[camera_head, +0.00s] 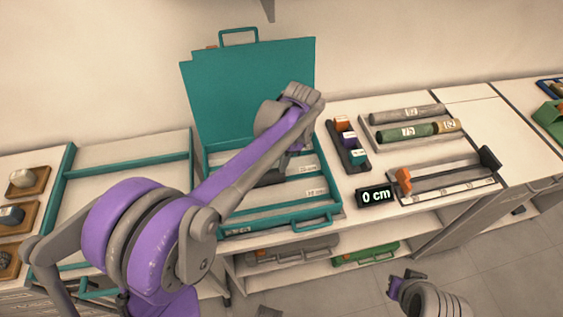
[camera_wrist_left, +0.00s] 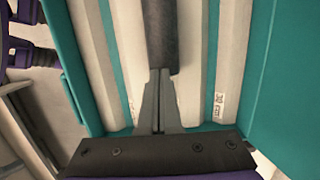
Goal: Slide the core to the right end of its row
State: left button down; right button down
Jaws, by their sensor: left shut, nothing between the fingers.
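The teal case (camera_head: 335,213) stands open on the counter, its lid raised behind it, with pale rows inside. A dark grey core (camera_wrist_left: 161,38) lies in one row in the left wrist view. It also shows partly in the head view (camera_head: 270,178), the rest hidden by my left arm. My left gripper (camera_wrist_left: 160,72) is shut and empty, pointing down the same row with its fingertips at the core's near end. I cannot tell whether they touch. My right gripper (camera_head: 405,283) is low at the bottom of the head view, away from the case; its jaws are unclear.
Right of the case are a dark holder (camera_head: 348,148) with small coloured blocks, a display (camera_head: 376,196) reading 0 cm and a measuring tray (camera_head: 450,190) with an orange slider. A rack (camera_head: 400,148) holds several cores behind. A teal handle (camera_head: 312,222) is at the case front.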

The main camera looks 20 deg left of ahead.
pick_arm(q)
jog(key=s+a, duration=0.1)
jog(key=a, duration=0.1)
jog(key=s+a, duration=0.2)
jog(key=a, duration=0.1)
jog(key=s+a+f, duration=0.1)
jog(key=s+a, duration=0.1)
jog(key=a, duration=0.1)
jog(key=shift+a+p, duration=0.15)
jog(key=shift+p, duration=0.25)
jog(key=shift+f, duration=0.25)
jog(key=shift+s+d+f+b, duration=0.1)
jog(key=shift+s+d+b, duration=0.1)
jog(key=shift+b, duration=0.1)
jog(key=shift+w, duration=0.1)
